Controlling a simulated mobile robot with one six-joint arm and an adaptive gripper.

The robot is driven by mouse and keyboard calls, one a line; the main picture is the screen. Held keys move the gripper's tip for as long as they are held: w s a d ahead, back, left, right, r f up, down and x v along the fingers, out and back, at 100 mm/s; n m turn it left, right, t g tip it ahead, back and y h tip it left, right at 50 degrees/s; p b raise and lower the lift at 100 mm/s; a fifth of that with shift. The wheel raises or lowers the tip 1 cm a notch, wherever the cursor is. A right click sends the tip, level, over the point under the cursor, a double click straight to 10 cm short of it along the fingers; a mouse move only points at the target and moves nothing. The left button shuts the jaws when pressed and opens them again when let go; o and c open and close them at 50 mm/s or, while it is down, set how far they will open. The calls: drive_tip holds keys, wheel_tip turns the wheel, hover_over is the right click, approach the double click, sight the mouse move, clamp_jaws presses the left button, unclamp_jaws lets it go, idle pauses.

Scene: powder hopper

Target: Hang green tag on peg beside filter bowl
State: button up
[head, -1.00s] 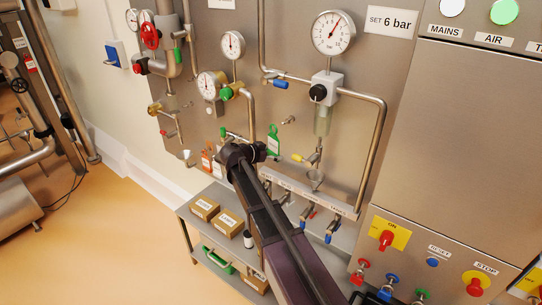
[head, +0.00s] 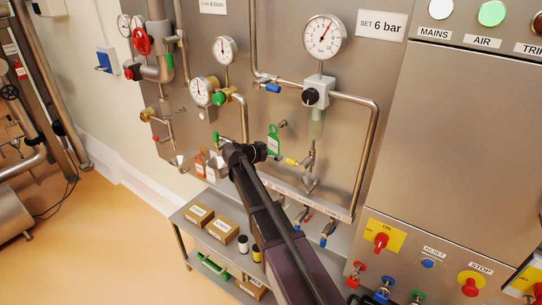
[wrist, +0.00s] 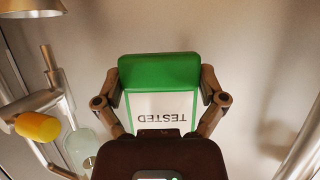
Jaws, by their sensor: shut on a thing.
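The green tag (head: 273,143), with a loop at its top, is held upright in front of the steel panel. In the wrist view its green end and white label (wrist: 160,102) reading TESTED show upside down between my fingers. My gripper (head: 262,152) is shut on it from both sides. The small metal peg (head: 283,124) juts from the panel just right of the tag's loop. A gap shows between them in the picture; their depth apart I cannot tell. The clear filter bowl (head: 316,126) hangs right of the peg, under the black-knobbed regulator.
A yellow-handled valve (head: 292,162) is right of the tag, also in the wrist view (wrist: 37,126). Pipes and gauges surround the spot. An orange tag (head: 200,162) is at left. A trolley with boxes (head: 198,214) stands below.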

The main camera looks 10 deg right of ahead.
drive_tip(key=shift+w+d, duration=0.65)
drive_tip(key=shift+w+d+f+b, duration=0.45)
drive_tip(key=shift+w+f+b, duration=0.05)
idle(0.5)
drive_tip(key=o, duration=0.8)
drive_tip(key=shift+c, duration=0.2)
drive_tip(key=shift+f, duration=0.1)
